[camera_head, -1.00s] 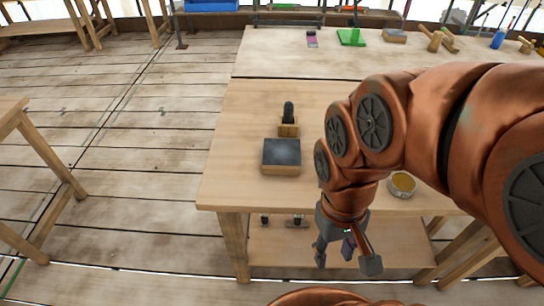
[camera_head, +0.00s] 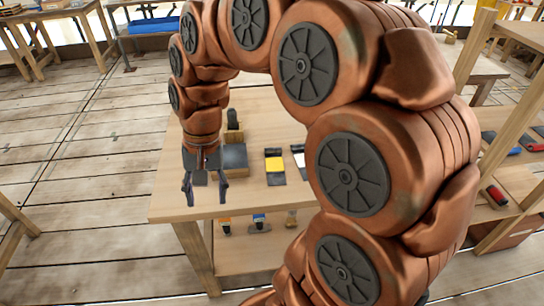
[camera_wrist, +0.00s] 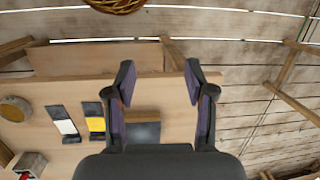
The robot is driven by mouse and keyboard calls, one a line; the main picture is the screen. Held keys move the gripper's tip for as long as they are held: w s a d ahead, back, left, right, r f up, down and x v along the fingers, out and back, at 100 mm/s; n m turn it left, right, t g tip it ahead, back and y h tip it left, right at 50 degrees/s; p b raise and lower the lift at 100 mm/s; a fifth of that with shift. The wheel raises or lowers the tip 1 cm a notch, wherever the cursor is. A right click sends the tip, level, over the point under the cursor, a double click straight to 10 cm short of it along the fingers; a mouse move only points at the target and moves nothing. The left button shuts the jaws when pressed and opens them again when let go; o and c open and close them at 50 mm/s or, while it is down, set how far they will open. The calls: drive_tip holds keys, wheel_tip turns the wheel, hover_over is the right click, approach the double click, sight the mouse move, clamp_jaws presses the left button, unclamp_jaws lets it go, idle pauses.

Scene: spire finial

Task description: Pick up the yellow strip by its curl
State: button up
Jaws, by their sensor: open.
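The yellow strip (camera_head: 275,164) lies on a dark backing on the wooden table (camera_head: 165,205), right of my gripper. It also shows in the wrist view (camera_wrist: 96,124), left of my fingers. Its curl is too small to make out. My gripper (camera_head: 205,194) is open and empty, pointing down near the table's front left edge. In the wrist view, the two fingers (camera_wrist: 160,85) are spread apart, with nothing between them. My gripper is apart from the strip.
A white strip (camera_wrist: 66,127) lies beside the yellow one. A dark-topped block (camera_head: 235,157) stands between my gripper and the yellow strip. A round tin (camera_wrist: 15,108) sits further along the table. Handled tools (camera_head: 258,221) stand on the lower shelf.

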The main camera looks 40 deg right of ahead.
drive_tip(key=w+d+m+t+y, duration=0.1)
drive_tip(key=w+d+m, duration=0.45)
drive_tip(key=w, duration=0.25)
drive_tip(key=m+t+b, duration=0.1)
drive_tip(key=m+t, duration=0.2)
drive_tip(key=m, duration=1.1)
approach(274, 148)
drive_tip(key=f, duration=0.2)
drive_tip(key=shift+w+a+p+x, duration=0.15)
drive_tip(key=shift+p+x, duration=0.35)
drive_tip(key=shift+x, duration=1.35)
drive_tip(key=shift+w+a+p+x, duration=0.15)
drive_tip(key=shift+p+x, duration=0.35)
drive_tip(key=shift+x, duration=1.3)
drive_tip(key=shift+d+r, duration=0.1)
drive_tip(key=shift+r, duration=0.05)
clamp_jaws()
